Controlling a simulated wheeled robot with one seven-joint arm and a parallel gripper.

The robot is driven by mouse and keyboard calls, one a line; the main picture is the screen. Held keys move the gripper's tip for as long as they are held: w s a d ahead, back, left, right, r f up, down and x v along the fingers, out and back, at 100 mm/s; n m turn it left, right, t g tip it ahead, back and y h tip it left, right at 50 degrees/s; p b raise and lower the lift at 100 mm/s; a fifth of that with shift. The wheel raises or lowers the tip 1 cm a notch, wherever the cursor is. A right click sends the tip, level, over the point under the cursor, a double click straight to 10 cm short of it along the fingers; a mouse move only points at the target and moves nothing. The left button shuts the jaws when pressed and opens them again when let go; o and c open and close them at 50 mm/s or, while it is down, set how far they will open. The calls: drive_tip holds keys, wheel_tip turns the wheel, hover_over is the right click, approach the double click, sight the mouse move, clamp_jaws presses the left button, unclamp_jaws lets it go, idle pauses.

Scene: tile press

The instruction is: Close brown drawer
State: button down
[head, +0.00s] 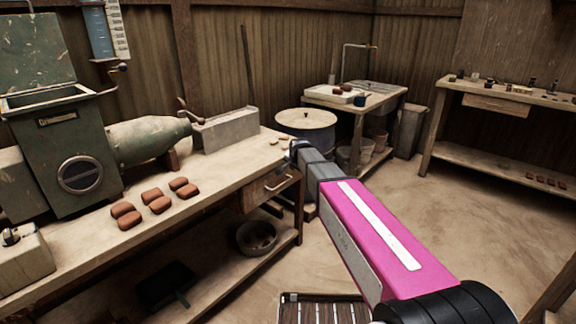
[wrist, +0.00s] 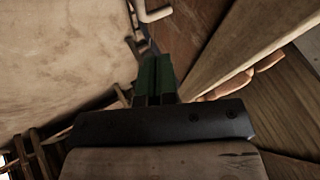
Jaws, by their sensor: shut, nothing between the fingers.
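The brown drawer (head: 257,196) is under the right end of the long workbench, with a pale curved handle (head: 279,183) on its front. How far it stands out is hard to tell. My gripper (head: 296,149) is beside that end of the bench, above and right of the handle in the head view; its tips are small and partly hidden there. In the wrist view the green fingers (wrist: 154,78) are together and empty. A brown panel (wrist: 192,32), likely the drawer front, lies beyond them, with a pale handle (wrist: 152,12) at the top, apart from the fingers.
The workbench (head: 215,215) bears a green machine (head: 72,150) and several reddish-brown tiles (head: 160,204). A bowl (head: 257,237) sits on its lower shelf. A lidded barrel (head: 306,122) stands behind the bench end.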

drive_tip(key=v, duration=1)
drive_tip(key=s+d+f+n+g, duration=0.3)
drive_tip(key=s+d+f, duration=0.7)
drive_tip(key=s, duration=0.3)
drive_tip(key=s+d+f+n+g+h, duration=0.1)
drive_tip(key=s+d+f+n+g, duration=0.2)
drive_tip(key=s+d+f, duration=0.7)
drive_tip(key=s+g, duration=0.1)
drive_tip(key=s, duration=0.2)
drive_tip(key=shift+s+d+h, duration=0.2)
drive_tip(key=shift+d+h, duration=0.1)
drive_tip(key=shift+d, duration=0.1)
drive_tip(key=shift+a, duration=0.1)
